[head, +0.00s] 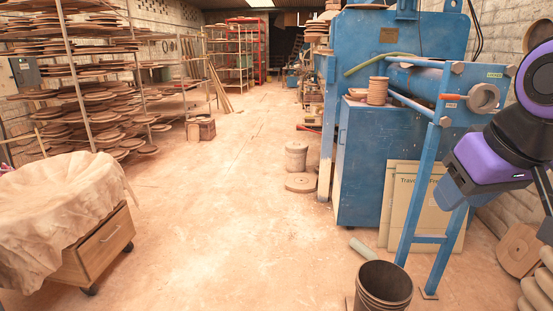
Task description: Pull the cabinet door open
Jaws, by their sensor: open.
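A low wooden cabinet (103,245) on dark casters stands at the lower left, partly cut off by the picture edge. I cannot tell which one the task means. My arm shows in black and purple at the right edge, far from the wooden cabinet. My gripper is not in view.
A dark bucket (384,287) stands at the bottom, right of centre. The blue press frame (428,180) stands between my arm and the blue cabinet. Racks of round plates (100,94) line the left wall. The dusty floor (215,215) in the middle is clear.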

